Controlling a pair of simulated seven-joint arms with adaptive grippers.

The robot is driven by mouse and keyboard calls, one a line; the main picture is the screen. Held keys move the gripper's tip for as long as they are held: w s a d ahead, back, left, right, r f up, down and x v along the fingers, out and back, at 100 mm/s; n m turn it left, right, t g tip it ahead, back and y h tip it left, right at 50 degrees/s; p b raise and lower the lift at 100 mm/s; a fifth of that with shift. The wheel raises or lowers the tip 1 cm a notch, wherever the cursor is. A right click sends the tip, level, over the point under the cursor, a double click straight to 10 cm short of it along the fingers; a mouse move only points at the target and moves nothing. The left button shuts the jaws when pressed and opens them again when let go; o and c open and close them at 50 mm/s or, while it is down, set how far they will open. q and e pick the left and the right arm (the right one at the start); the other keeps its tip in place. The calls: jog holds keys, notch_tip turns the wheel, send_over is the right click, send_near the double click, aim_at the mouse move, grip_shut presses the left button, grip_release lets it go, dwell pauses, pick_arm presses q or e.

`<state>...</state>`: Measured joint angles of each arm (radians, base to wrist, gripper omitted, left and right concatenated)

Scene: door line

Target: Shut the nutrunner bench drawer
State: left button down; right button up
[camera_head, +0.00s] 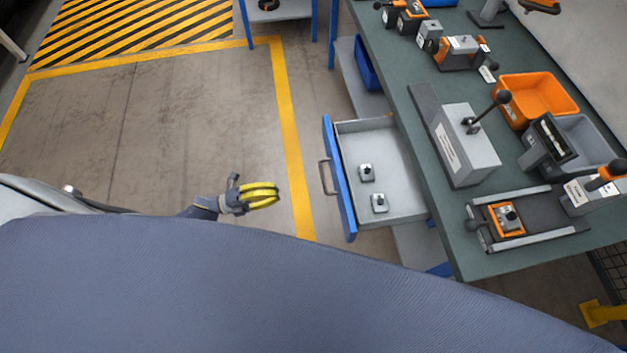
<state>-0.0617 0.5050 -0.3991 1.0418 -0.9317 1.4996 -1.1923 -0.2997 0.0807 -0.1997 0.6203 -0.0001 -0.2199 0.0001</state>
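The bench drawer (393,147) is pulled out to the left from under the green-topped bench (447,213). It has a grey tray and a blue front panel (340,180) with a bar handle (326,177) facing left. Two small grey parts with dark knobs (366,172) lie inside it. My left gripper (276,194), with yellow fingers, is over the floor to the left of the handle, apart from it and pointing toward it. I cannot make out whether its fingers are parted; nothing shows held in it. My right gripper is not in view.
On the bench stand a grey block with a black-knobbed lever (466,143), an orange bin (537,98), a grey bin (585,138) and a rail fixture (530,218). A blue bin (366,65) sits on the lower shelf. The floor left of the drawer is clear.

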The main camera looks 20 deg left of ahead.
pick_arm(q)
jog(key=w+d+r, duration=0.1)
jog(key=w+d, duration=0.2)
jog(key=d, duration=0.3)
jog(key=w+d+r+m, duration=0.1)
jog(key=w+d+r, duration=0.1)
jog(key=d, duration=0.4)
jog(key=shift+w+d+r+h, duration=0.15)
jog(key=shift+w+r+h, duration=0.15)
jog(key=shift+w, duration=0.1)
